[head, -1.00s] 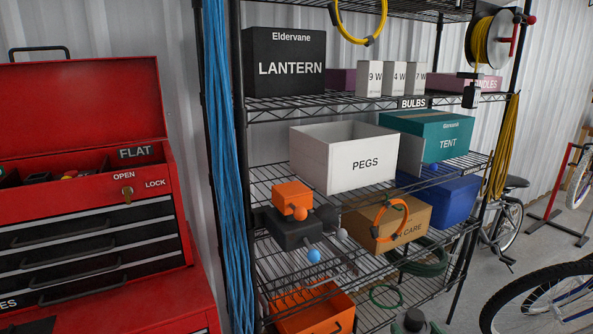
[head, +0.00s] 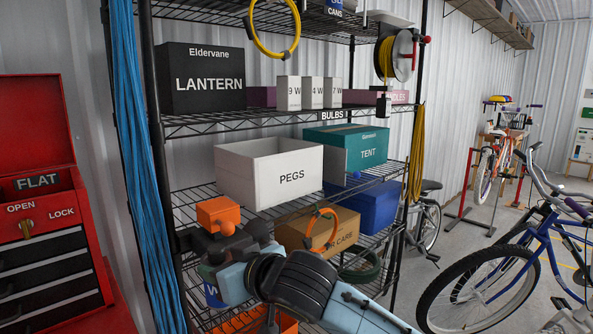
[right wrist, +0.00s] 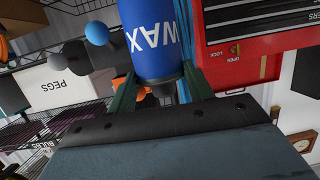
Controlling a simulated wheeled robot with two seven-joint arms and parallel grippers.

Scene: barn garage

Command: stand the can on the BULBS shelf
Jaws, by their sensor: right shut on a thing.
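A blue can with white WAX lettering (right wrist: 152,42) is held between the two fingers of my right gripper (right wrist: 160,85) in the right wrist view. In the head view the can (head: 212,294) shows only in part, low at the left, beside my right gripper (head: 222,282) and in front of the lower shelves. The BULBS shelf (head: 215,124) is the wire shelf with the BULBS label (head: 332,115), well above the can. My left gripper is out of view.
The BULBS shelf holds a black LANTERN box (head: 205,85), several small white bulb boxes (head: 312,93) and a purple box (head: 262,97). Below stand a white PEGS bin (head: 268,175) and a teal TENT box (head: 350,150). A yellow cable coil (head: 256,40) hangs above.

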